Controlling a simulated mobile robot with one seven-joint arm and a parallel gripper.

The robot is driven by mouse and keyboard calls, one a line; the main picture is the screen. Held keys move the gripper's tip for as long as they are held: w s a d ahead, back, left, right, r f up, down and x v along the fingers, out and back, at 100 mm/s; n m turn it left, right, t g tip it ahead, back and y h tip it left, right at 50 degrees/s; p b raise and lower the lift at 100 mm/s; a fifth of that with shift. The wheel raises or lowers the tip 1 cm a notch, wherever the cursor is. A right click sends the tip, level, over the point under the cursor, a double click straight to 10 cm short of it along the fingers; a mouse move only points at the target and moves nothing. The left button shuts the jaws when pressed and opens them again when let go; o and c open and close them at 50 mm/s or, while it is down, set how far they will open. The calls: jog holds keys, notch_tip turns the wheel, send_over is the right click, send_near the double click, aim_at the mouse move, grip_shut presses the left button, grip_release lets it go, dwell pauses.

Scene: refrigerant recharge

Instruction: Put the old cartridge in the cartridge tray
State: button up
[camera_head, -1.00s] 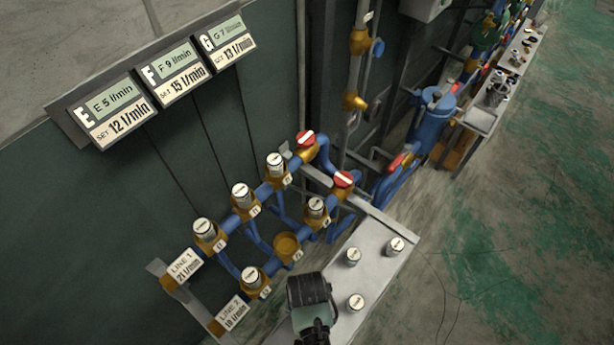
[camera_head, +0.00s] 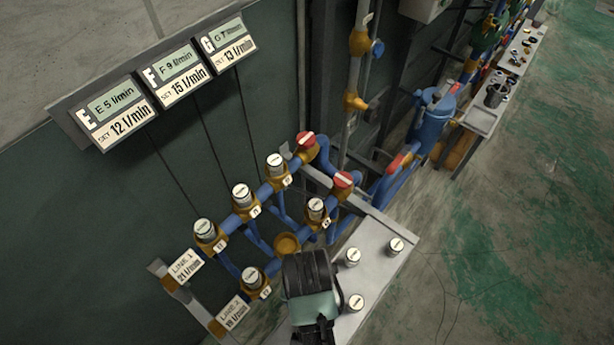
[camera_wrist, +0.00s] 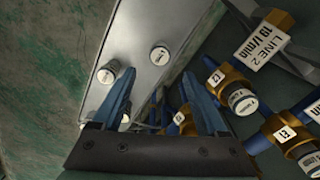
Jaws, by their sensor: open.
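My gripper (camera_wrist: 158,74) is open, its two blue fingers apart with nothing visible held between them. In the head view my wrist (camera_head: 309,280) hides the fingers. Silver-capped cartridges stand upright on a grey metal surface: one (camera_head: 353,256) beside my wrist, one (camera_head: 396,245) near the far corner, one (camera_head: 355,302) near the right edge. Two also show in the wrist view, one (camera_wrist: 160,55) and another (camera_wrist: 107,73). I cannot tell which cartridge is the old one, nor identify a separate cartridge tray; the grey surface (camera_head: 378,268) may be it.
A brass socket (camera_head: 287,243) on the blue pipes has no silver cap. Other capped sockets stand close by, such as one (camera_head: 251,279) on line 2. Red valve knobs (camera_head: 342,180) rise behind. The green-grey floor (camera_head: 500,260) at right is clear.

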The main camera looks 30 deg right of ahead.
jog(key=shift+r, duration=0.95)
jog(key=w+d+r+n+t+h, duration=0.1)
jog(key=w+r+n+t+h, duration=0.15)
jog(key=w+r+t, duration=1.15)
jog(key=w+a+r+n, duration=0.1)
jog(key=w+r, duration=0.4)
jog(key=r, duration=0.6)
jog(key=w+a+r+n, duration=0.15)
jog(key=w+r, duration=0.35)
jog(key=r, duration=0.6)
jog(key=s+a+r+n+t, duration=0.1)
jog(key=a+r+t, duration=0.15)
jog(key=r, duration=0.55)
jog(key=s+a+r+n+t, duration=0.1)
jog(key=r+t, duration=0.3)
jog(key=r, duration=0.3)
jog(key=s+a+r+n+t+y, duration=0.1)
jog(key=s+a+r+t, duration=0.1)
jog(key=s+r, duration=0.3)
jog(key=s+a+r+t+y, duration=0.1)
jog(key=s+r+t, duration=0.4)
jog(key=r, duration=0.7)
jog(key=shift+s+a+r+n, duration=0.15)
jog(key=shift+s+a+n, duration=0.25)
jog(key=shift+s+a, duration=0.25)
jog(key=shift+w+y, duration=0.1)
jog(key=shift+y, duration=0.15)
